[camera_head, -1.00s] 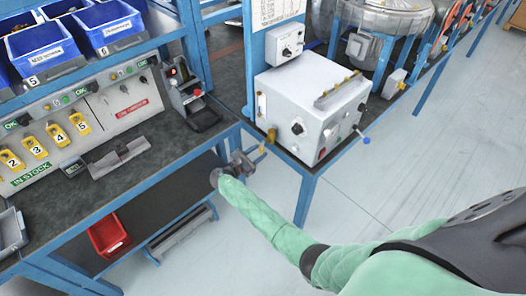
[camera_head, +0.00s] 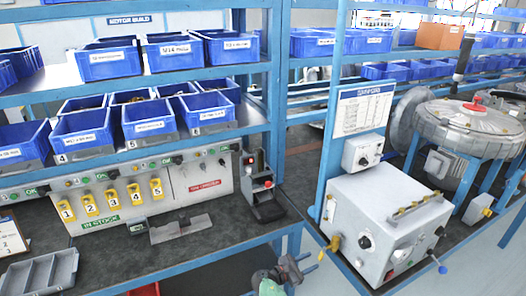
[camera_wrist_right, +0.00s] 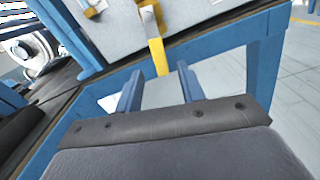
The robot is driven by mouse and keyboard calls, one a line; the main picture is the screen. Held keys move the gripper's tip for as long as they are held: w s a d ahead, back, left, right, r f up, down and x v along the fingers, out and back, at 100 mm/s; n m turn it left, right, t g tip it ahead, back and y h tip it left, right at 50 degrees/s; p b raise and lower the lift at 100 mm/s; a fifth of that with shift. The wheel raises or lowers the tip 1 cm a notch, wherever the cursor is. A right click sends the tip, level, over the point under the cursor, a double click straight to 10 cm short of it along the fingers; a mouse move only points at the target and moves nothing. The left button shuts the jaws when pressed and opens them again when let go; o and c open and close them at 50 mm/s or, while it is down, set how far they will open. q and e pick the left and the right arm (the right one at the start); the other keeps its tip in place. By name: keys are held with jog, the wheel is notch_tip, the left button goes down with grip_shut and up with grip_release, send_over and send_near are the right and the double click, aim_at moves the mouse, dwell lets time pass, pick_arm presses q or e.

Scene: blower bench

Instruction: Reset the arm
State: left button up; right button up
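My right gripper (camera_head: 309,263) shows at the bottom of the head view, in front of the bench edge and to the left of the white machine box (camera_head: 385,225). In the right wrist view its two blue fingers (camera_wrist_right: 160,88) stand apart with nothing between them. A yellow handle (camera_wrist_right: 159,56) on the box's side is just beyond the fingertips, apart from them; it also shows in the head view (camera_head: 335,242). Only a bit of my green right forearm shows at the bottom edge. My left gripper is in neither view.
A workbench with yellow numbered tags (camera_head: 111,198) and a grey tray (camera_head: 40,274) is at left. Blue bins (camera_head: 85,134) fill the shelves above. A blue table frame (camera_wrist_right: 262,65) is close to the right gripper. Open floor (camera_head: 478,262) lies at right.

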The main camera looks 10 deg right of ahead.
jog(key=w+a+f+m+t+y, duration=0.2)
jog(key=w+a+f+m+y, duration=0.4)
jog(key=f+m+y, duration=0.35)
jog(key=s+a+f+m+g+y, duration=0.1)
jog(key=s+a+f+m+y, duration=0.2)
jog(key=s+f+m+y, duration=0.5)
pick_arm(q)
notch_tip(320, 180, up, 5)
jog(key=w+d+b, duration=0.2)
jog(key=b, duration=0.1)
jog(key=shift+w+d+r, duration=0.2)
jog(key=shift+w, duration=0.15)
pick_arm(e)
jog(key=s+d+f+g, duration=0.1)
jog(key=s+f, duration=0.7)
jog(key=s, duration=0.7)
jog(key=s+d+f+g, duration=0.2)
jog(key=s+f, duration=0.6)
jog(key=s, duration=0.7)
jog(key=s+d+f+g, duration=0.1)
jog(key=s+f+g, duration=0.1)
jog(key=s+f, duration=0.6)
jog(key=s, duration=0.7)
jog(key=shift+d+f, duration=0.2)
jog(key=shift+f, duration=0.15)
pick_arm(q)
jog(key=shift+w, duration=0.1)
